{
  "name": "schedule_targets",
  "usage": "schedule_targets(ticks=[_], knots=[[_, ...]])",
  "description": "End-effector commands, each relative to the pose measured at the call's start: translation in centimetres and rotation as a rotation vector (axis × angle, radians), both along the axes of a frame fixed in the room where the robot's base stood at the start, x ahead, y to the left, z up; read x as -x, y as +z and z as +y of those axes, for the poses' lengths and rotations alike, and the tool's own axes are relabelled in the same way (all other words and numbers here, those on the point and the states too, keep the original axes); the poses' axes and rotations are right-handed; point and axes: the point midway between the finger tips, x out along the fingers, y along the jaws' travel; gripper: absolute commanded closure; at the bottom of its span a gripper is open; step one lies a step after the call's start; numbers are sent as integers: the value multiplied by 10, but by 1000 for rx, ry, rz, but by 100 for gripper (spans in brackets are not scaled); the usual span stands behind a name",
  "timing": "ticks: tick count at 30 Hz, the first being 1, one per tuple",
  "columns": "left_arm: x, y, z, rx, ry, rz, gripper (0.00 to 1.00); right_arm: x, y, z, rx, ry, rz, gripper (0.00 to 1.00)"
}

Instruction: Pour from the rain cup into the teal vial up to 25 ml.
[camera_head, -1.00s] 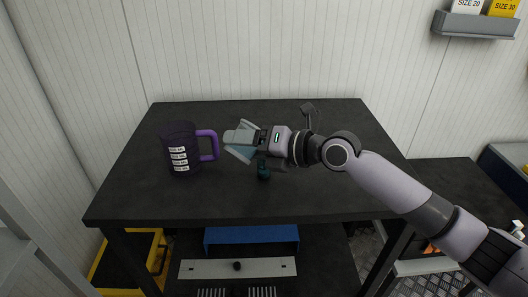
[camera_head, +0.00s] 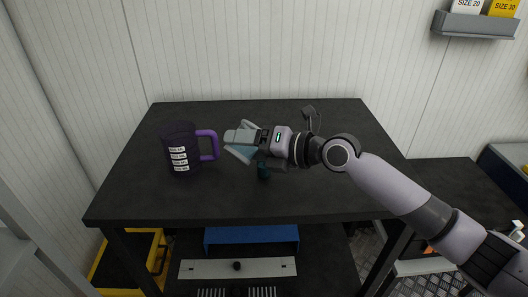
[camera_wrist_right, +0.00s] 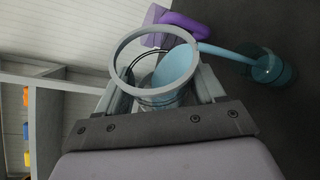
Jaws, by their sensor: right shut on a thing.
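The rain cup (camera_head: 240,152) is pale, see-through and blue-grey, tilted over above the table. My right gripper (camera_head: 246,138) is shut on it. In the right wrist view the cup's round rim (camera_wrist_right: 124,62) faces the camera, with light blue liquid inside. A light blue stream (camera_wrist_right: 228,54) runs from the cup to the teal vial (camera_wrist_right: 271,70), where blue liquid shows. In the head view the small dark teal vial (camera_head: 264,172) stands on the table just below the gripper, partly hidden by it. Its fill level is not readable. My left gripper is not in view.
A dark mug (camera_head: 181,150) with a purple handle and several white labels stands left of the cup, its handle close to the gripper. A shelf with boxes (camera_head: 474,25) hangs on the back wall at the right.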

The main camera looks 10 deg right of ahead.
Motion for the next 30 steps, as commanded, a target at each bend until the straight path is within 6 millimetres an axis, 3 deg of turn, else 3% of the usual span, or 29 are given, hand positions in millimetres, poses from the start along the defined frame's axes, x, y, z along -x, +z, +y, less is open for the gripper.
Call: schedule_targets(ticks=[6,12,20,30], knots=[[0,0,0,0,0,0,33,0,5,0,41,2,-34,65],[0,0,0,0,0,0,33,2,-10,3,258,1,-180,65],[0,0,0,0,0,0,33,3,-12,4,286,0,-199,65],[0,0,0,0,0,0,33,10,-34,14,406,2,-281,65]])
